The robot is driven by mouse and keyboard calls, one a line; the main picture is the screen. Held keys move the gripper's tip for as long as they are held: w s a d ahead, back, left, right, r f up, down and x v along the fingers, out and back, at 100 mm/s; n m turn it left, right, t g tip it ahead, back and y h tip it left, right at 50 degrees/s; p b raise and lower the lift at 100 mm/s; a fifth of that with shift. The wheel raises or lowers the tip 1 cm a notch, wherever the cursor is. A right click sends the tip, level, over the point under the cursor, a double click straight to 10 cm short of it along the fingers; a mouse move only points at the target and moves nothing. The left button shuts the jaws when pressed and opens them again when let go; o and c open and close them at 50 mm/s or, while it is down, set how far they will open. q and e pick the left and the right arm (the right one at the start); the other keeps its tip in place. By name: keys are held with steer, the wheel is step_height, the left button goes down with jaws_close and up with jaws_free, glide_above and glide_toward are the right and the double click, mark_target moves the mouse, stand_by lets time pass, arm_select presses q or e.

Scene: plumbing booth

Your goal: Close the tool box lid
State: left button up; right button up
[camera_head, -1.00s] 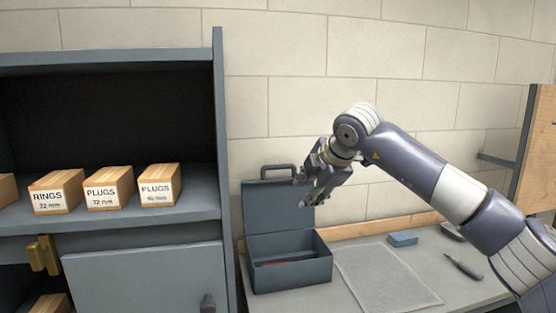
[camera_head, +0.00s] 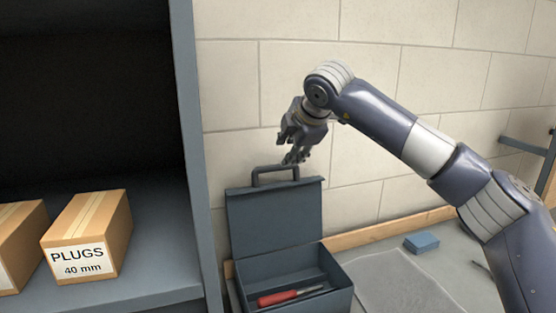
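The dark grey tool box (camera_head: 343,297) stands on the bench beside the shelf unit. Its lid (camera_head: 275,219) is open and stands upright at the back, with the handle (camera_head: 276,172) at the top edge. A red-handled tool (camera_head: 285,297) lies inside the box. My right gripper (camera_head: 290,158) is just above the lid's top edge and handle, pointing down and to the left. Its fingers look spread and hold nothing that I can see. I cannot tell whether it touches the handle. My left gripper is not in view.
The shelf unit's side panel (camera_head: 196,170) rises close to the left of the box. A cardboard box marked PLUGS (camera_head: 88,238) sits on the shelf. A blue block (camera_head: 421,242) and a grey mat (camera_head: 400,285) lie on the bench to the right. A brick wall is behind.

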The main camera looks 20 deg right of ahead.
mark_target(280, 166)
steer(key=p+x, duration=0.4)
steer(key=x, duration=0.5)
steer(key=shift+f, duration=0.15)
steer(key=shift+w, duration=0.1)
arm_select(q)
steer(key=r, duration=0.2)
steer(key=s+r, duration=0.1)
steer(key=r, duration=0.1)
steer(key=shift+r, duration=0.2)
arm_select(e)
jaws_close()
